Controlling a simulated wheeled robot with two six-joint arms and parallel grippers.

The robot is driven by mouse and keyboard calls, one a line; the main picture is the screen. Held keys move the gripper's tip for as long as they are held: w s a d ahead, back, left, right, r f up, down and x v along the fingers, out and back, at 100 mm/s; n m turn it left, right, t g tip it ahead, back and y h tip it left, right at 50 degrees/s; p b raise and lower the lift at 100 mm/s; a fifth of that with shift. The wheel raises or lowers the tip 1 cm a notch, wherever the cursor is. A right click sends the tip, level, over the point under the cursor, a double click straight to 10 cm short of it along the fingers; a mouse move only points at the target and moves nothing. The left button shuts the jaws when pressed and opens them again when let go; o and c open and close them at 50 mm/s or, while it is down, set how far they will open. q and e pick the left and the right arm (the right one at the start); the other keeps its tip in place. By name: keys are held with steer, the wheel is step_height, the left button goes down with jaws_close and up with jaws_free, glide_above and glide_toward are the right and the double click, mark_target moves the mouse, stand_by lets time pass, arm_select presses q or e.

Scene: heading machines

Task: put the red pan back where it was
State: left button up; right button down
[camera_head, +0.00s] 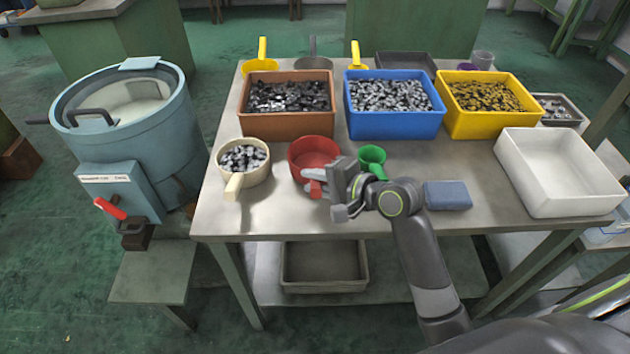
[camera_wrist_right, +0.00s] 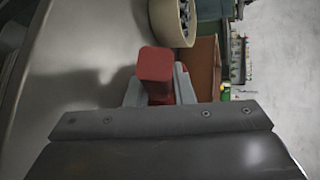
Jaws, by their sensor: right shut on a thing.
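The red pan (camera_head: 312,149) is at the near middle of the table, between the cream pan and the green cup. It looks upright, and I see no pieces in the part of its inside that shows. My right gripper (camera_head: 316,181) is shut on its handle, coming from the right. In the right wrist view the red handle (camera_wrist_right: 155,66) stands between the two fingers (camera_wrist_right: 158,88). I cannot tell whether the pan touches the table or is held just above it. My left gripper is not in view.
The cream pan (camera_head: 242,158) with metal pieces stands left. Brown (camera_head: 289,123), blue (camera_head: 395,124) and yellow (camera_head: 490,123) bins line the back. The green cup (camera_head: 372,155), blue block (camera_head: 447,195) and white bin (camera_head: 559,180) are right. The table's front-left (camera_head: 275,215) is clear.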

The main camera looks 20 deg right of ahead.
steer(key=c, duration=1.7)
jaws_free()
steer(key=shift+f, duration=0.1)
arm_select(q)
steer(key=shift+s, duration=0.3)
arm_select(e)
steer(key=o, duration=0.4)
steer(key=shift+o, duration=0.2)
steer(key=shift+r, duration=0.2)
arm_select(q)
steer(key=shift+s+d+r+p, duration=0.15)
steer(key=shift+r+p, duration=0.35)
steer(key=shift+p, duration=0.4)
arm_select(e)
steer(key=v, duration=1.2)
